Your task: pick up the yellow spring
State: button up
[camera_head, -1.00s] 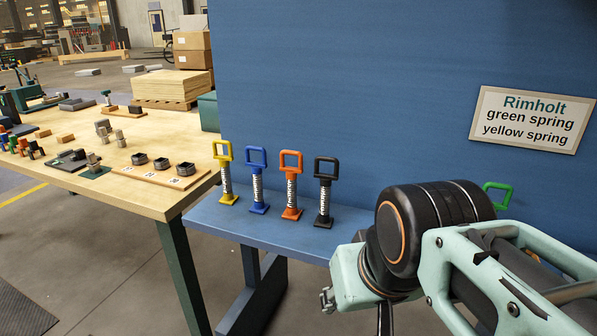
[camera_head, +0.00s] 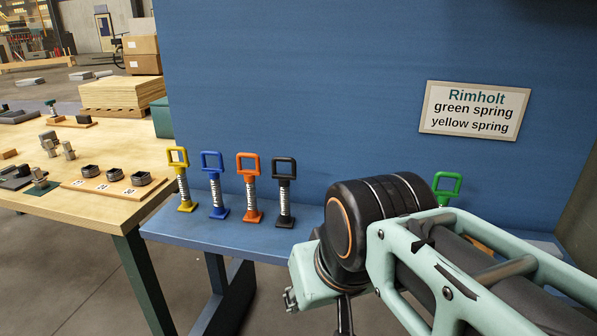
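The yellow spring (camera_head: 182,180) stands upright at the left end of a row on the blue bench (camera_head: 215,237), with a yellow square loop handle on top and a yellow base. My arm reaches in from the lower right, in front of the bench. Part of my gripper (camera_head: 290,299) shows at the arm's lower left end, apart from the yellow spring and to its right. Its fingers are mostly hidden, so I cannot see whether it is open or shut.
Blue (camera_head: 215,186), orange (camera_head: 250,190) and black (camera_head: 285,193) springs stand to the right of the yellow one. A green handle (camera_head: 447,186) shows behind my arm. A sign (camera_head: 474,110) hangs on the blue panel (camera_head: 300,80). A wooden table (camera_head: 110,206) stands at left.

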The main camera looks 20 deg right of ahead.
aim_at(188, 206)
jog(key=j+z, duration=0.1)
jog(key=z, duration=0.25)
jog(key=j+z, duration=0.1)
jog(key=z, duration=0.3)
jog(key=j+z, duration=0.1)
jog(key=z, duration=0.25)
jog(key=j+z, duration=0.3)
jog(key=k+j+z, duration=0.15)
jog(key=j+z, duration=0.2)
jog(key=k+j+z, duration=0.15)
jog(key=j, duration=0.25)
jog(key=k+j+z, duration=0.1)
jog(key=j, duration=0.25)
jog(key=k, duration=0.1)
